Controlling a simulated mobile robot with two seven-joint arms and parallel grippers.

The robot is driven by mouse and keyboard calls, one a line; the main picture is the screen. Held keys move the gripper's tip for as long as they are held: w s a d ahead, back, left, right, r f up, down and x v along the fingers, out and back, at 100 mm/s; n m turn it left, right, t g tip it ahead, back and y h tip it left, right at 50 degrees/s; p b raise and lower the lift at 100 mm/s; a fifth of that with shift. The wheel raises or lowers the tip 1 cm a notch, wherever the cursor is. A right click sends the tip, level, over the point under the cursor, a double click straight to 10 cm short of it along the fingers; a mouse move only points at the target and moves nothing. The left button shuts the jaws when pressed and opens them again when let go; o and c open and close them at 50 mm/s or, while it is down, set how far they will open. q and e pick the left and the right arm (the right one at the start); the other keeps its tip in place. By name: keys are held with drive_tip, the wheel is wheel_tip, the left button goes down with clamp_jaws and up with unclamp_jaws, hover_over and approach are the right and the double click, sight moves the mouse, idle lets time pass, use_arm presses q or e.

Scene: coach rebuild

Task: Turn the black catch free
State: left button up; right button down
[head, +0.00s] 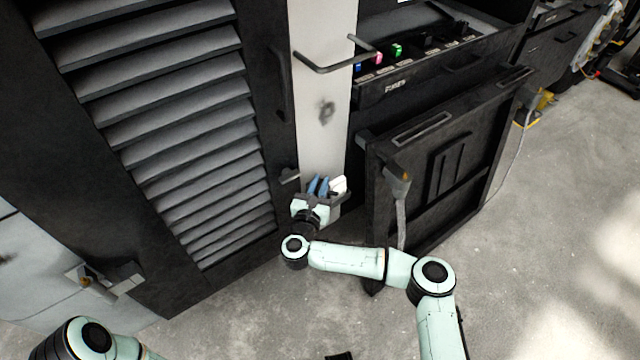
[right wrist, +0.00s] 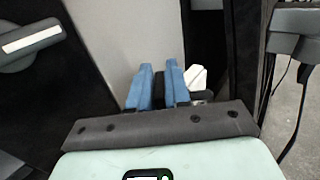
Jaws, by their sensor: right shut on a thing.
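My right gripper (head: 318,184) is low at the foot of the pale upright post, beside the louvred black door. Its two blue fingers (right wrist: 157,85) are close together, shut on a small dark part that I take to be the black catch (right wrist: 205,96). The fingers hide most of that part; a bit of it shows to their right, with a white piece (right wrist: 197,77) just beyond. The white piece also shows in the head view (head: 339,185).
The louvred door (head: 165,110) stands left of the post (head: 322,130), with a dark handle (head: 289,175) at its edge. A black panel (head: 450,165) stands right of my gripper. A bent black bar (head: 335,66) sticks out above. Concrete floor is open at right.

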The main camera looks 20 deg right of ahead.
drive_tip(key=m+g+h, duration=0.1)
drive_tip(key=m+g+h+b, duration=0.1)
drive_tip(key=h, duration=0.1)
drive_tip(key=shift+a+f+m, duration=0.1)
drive_tip(key=shift+f+m, duration=0.1)
drive_tip(key=shift+m, duration=0.1)
use_arm(q)
drive_tip(key=shift+g, duration=0.5)
drive_tip(key=shift+s+a+f+b, duration=0.25)
drive_tip(key=shift+s+f, duration=0.15)
drive_tip(key=shift+f, duration=0.35)
drive_tip(key=shift+s+a+f+b, duration=0.25)
drive_tip(key=shift+s+f, duration=0.2)
drive_tip(key=shift+f, duration=0.25)
drive_tip(key=shift+s+a+f+b, duration=0.15)
drive_tip(key=shift+s+f+b, duration=0.2)
drive_tip(key=shift+f, duration=0.4)
use_arm(e)
drive_tip(key=shift+m+g+h, duration=1.3)
drive_tip(key=shift+g+h, duration=0.2)
drive_tip(key=shift+g, duration=0.3)
drive_tip(key=shift+r, duration=0.1)
drive_tip(key=c, duration=1.2)
unclamp_jaws()
drive_tip(key=shift+o, duration=0.2)
